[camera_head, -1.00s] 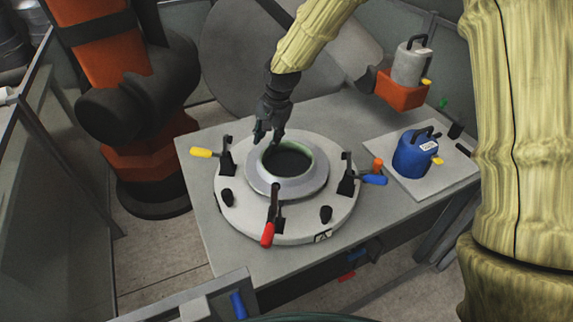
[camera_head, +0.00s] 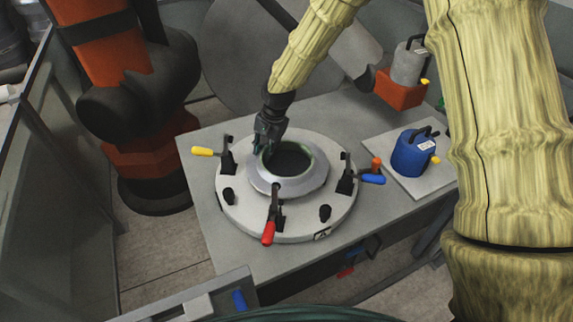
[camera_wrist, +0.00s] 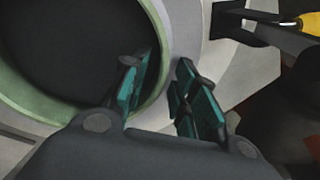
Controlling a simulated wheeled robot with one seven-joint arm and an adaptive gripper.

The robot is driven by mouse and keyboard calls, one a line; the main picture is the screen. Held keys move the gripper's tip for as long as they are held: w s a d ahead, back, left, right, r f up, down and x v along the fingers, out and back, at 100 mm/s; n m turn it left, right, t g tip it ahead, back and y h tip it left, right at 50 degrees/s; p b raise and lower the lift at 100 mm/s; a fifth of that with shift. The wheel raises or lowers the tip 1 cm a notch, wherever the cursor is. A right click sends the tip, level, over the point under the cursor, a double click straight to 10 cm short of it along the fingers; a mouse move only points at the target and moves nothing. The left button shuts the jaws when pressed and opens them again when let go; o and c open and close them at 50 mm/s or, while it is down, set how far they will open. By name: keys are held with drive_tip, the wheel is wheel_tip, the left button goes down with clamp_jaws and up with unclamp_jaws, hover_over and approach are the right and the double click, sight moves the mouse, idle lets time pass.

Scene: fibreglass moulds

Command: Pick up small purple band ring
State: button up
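My gripper (camera_head: 265,150) is at the back-left rim of the round mould (camera_head: 316,186). In the wrist view my gripper (camera_wrist: 160,72) has its two teal-padded fingers apart. One finger is at the edge of the dark opening and the other is over the pale grey collar (camera_wrist: 182,30), with the collar's rim between them. I cannot tell whether they touch it. A pale green band (camera_wrist: 17,98) lines the opening. I cannot make out a small purple band ring in either current view.
Clamps with yellow (camera_head: 202,151), red (camera_head: 268,232) and blue (camera_head: 372,179) handles stand around the mould. A blue canister (camera_head: 408,156) stands on a plate to the right. An orange machine (camera_head: 105,60) is at the left. The table's front-left surface (camera_head: 215,225) is bare.

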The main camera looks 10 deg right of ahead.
clamp_jaws()
drive_tip(key=shift+w+r, duration=0.1)
drive_tip(key=shift+r, duration=0.05)
